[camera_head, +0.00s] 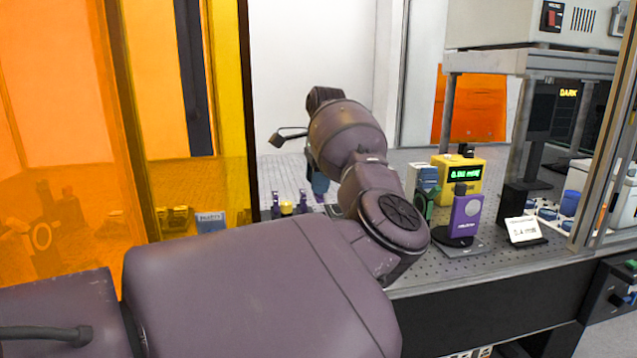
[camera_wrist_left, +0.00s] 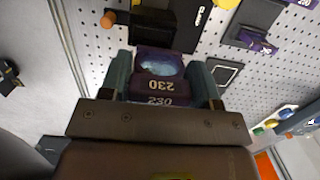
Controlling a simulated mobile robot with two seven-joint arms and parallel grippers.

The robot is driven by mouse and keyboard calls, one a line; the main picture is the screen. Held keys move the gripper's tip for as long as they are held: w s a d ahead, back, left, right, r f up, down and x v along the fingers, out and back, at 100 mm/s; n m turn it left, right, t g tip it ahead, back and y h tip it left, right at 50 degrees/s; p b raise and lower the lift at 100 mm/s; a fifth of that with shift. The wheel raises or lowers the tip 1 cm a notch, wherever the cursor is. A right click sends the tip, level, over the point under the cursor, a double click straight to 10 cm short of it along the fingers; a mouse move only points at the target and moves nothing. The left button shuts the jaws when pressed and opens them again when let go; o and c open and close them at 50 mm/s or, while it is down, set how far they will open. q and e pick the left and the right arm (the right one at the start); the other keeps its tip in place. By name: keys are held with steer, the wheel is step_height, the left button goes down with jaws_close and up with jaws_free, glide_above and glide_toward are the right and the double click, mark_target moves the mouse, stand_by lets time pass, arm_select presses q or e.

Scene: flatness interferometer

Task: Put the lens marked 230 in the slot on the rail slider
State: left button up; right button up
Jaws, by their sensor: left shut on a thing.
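In the left wrist view my left gripper (camera_wrist_left: 163,82) has its two teal fingers shut on a purple lens holder, the lens marked 230 (camera_wrist_left: 160,66). My right gripper is not in view.
A perforated metal board (camera_head: 455,262) carries a purple upright unit (camera_head: 467,213), a yellow meter (camera_head: 459,180) and a white card (camera_head: 524,230). Orange panels (camera_head: 60,130) stand left.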

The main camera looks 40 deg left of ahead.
arm_select(q)
steer(key=shift+s+d, duration=0.15)
steer(key=shift+d, duration=0.35)
steer(key=shift+f+b, duration=0.35)
steer(key=shift+f, duration=2.35)
steer(key=shift+f, duration=0.4)
steer(key=o, duration=1)
steer(key=shift+r, duration=0.1)
steer(key=shift+r, duration=3.4)
steer(key=shift+d, duration=0.1)
